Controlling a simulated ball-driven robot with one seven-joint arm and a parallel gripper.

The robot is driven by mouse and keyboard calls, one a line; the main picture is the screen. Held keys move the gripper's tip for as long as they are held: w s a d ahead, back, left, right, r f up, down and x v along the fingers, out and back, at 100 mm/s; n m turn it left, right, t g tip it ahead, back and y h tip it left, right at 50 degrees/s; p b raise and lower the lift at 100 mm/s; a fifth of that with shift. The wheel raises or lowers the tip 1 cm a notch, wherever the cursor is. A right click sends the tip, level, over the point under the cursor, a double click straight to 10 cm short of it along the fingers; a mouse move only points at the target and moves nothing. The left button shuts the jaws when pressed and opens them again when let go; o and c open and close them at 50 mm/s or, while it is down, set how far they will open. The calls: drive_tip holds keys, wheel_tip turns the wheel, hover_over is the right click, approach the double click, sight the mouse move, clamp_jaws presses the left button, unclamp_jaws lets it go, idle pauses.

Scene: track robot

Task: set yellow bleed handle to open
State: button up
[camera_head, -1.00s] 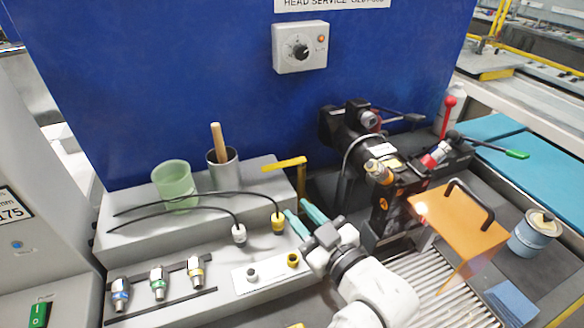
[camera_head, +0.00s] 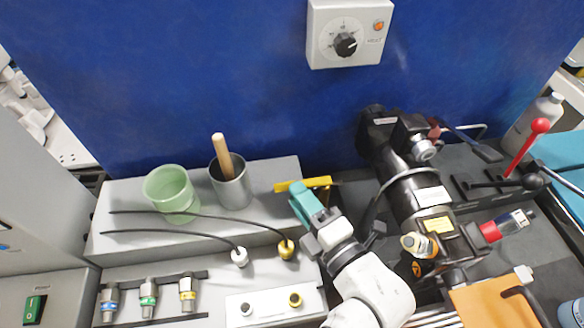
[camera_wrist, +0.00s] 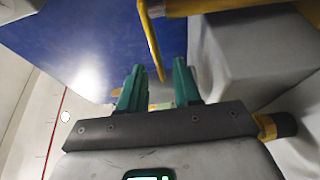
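The yellow bleed handle (camera_head: 318,182) sits at the right end of the grey raised block, beside the blue panel. In the wrist view the handle (camera_wrist: 150,38) shows as a yellow bar hanging into the space between my finger tips. My gripper (camera_head: 300,190) has teal fingers and is right at the handle, overlapping part of it in the head view. In the wrist view the fingers (camera_wrist: 158,80) stand apart with a clear gap. I cannot tell whether either finger touches the handle.
A green cup (camera_head: 168,190) and a metal cup with a wooden stick (camera_head: 232,185) stand on the raised block (camera_head: 120,240). Black cables end in white and yellow plugs (camera_head: 286,249). Dark machinery with a red-knobbed lever (camera_head: 524,145) stands to the right.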

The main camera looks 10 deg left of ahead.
drive_tip(key=p+x, duration=0.1)
drive_tip(key=x, duration=0.5)
drive_tip(key=shift+p, duration=0.4)
drive_tip(key=shift+s, duration=0.1)
clamp_jaws()
drive_tip(key=shift+f, duration=0.1)
idle(0.8)
